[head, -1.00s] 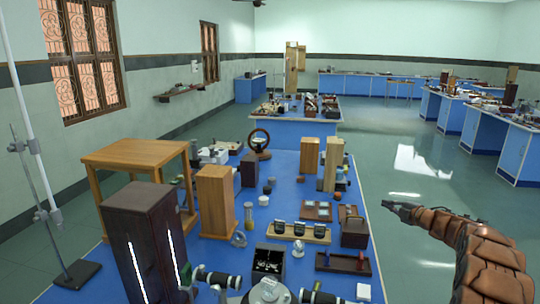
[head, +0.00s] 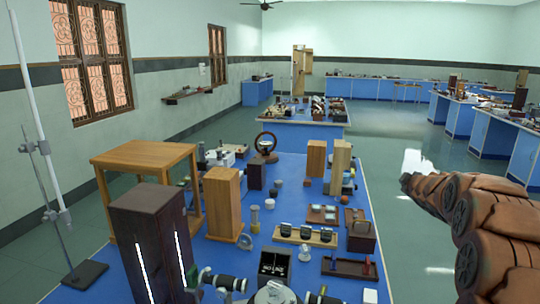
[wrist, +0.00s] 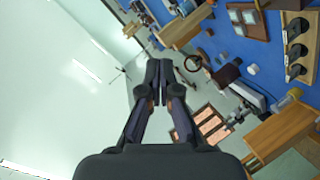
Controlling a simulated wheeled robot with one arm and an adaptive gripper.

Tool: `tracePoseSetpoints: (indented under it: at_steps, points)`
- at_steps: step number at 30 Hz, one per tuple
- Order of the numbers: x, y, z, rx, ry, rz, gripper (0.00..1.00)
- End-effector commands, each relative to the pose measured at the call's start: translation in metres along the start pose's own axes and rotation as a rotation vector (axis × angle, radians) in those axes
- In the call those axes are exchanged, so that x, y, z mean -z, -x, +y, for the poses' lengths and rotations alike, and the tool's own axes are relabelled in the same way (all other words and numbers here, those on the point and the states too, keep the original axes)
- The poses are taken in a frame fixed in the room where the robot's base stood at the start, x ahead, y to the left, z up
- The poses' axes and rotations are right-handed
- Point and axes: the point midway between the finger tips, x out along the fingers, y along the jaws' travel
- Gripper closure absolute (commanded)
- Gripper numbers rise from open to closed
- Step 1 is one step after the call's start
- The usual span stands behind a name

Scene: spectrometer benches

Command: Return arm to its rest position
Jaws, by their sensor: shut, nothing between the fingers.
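My arm reaches in from the right edge of the head view, beside the blue bench (head: 291,178) and over the floor. In the head view the gripper itself is hidden behind the brown arm links. In the wrist view my gripper (wrist: 159,68) shows with its two dark fingers together at the tips. Nothing is between them. The fingers are in the air, clear of the bench things seen beyond them.
The bench holds a dark wooden box (head: 152,240), a wooden stool (head: 145,158), a light wooden block (head: 222,204) and several small instruments. A metal stand (head: 50,190) is at the left. Open floor (head: 405,240) lies between the bench and my arm.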

Motion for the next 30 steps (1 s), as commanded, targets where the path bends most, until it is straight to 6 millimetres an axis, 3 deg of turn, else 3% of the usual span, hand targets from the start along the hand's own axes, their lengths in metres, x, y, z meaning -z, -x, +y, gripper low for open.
tracePoseSetpoints:
  at_steps: [8,16,23,30]
  points:
    - [-0.005,0.060,-0.023,0.048,-0.142,-0.178,1.00]
    - [-0.018,0.129,-0.063,0.123,-0.271,-0.355,1.00]
    - [-0.032,0.196,-0.110,0.213,-0.370,-0.513,1.00]
    - [-0.046,0.277,-0.165,0.323,-0.461,-0.678,1.00]
